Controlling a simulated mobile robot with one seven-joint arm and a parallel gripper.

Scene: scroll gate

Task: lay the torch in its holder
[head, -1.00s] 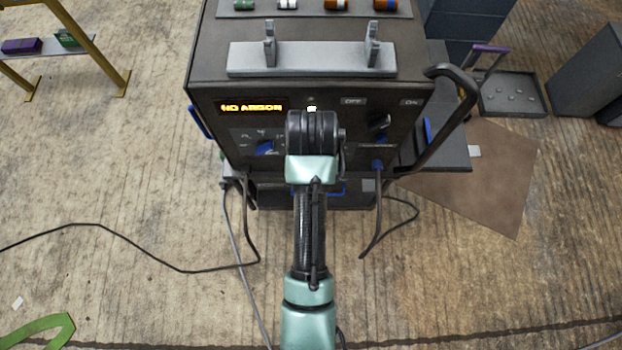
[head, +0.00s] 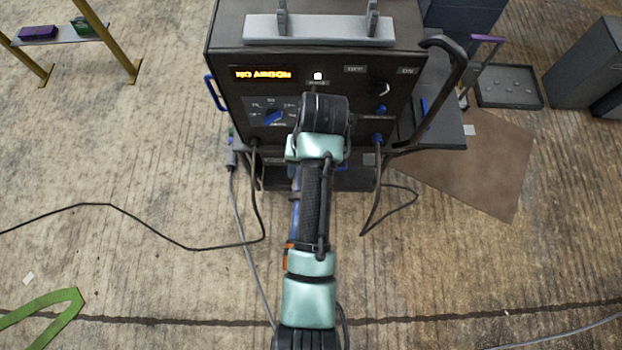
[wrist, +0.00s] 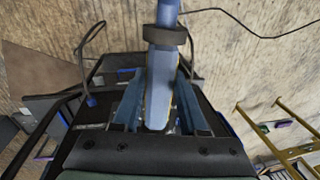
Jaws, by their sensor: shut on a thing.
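The torch (wrist: 161,75) is a blue-grey bar with a dark collar near its far end, in the wrist view. My gripper (wrist: 158,98) is shut on it, with one finger on each side. In the head view my own arm hides the gripper and most of the torch. A grey bracket with two upright prongs (head: 318,28), which looks like the holder, stands on top of the dark welding machine (head: 225,30). The torch is apart from this bracket. The bracket's upper edge is cut off by the frame.
The machine's front has a lit display (head: 263,73), knobs and cables. A black curved handle (head: 452,85) stands out at its right. A cable (head: 150,228) runs over the floor. A shelf on yellow legs (head: 115,45) is at the upper left.

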